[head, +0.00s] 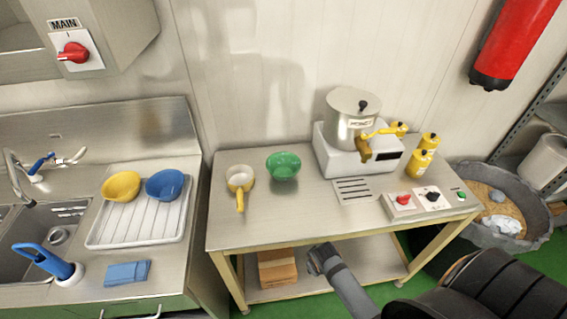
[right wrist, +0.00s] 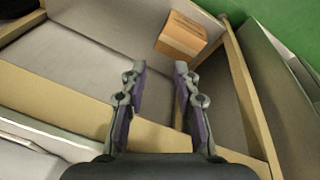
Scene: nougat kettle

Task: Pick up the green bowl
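The green bowl (head: 283,166) stands on the steel table (head: 300,215), left of the kettle machine and just right of a yellow-handled pan. Nothing covers it in the head view. My right gripper (head: 320,259) is in front of the table's front edge, below and to the right of the bowl, apart from it. In the right wrist view my right gripper (right wrist: 160,70) is open and empty, with the lower shelf beyond its fingers. The bowl does not show in the right wrist view. My left gripper is out of view.
The pan (head: 240,179) lies close to the bowl's left. The kettle (head: 352,119) on its white base stands to the right. A cardboard box (head: 277,268) sits on the lower shelf. Blue and yellow bowls (head: 121,186) rest on the drainer. The tabletop in front of the bowl is clear.

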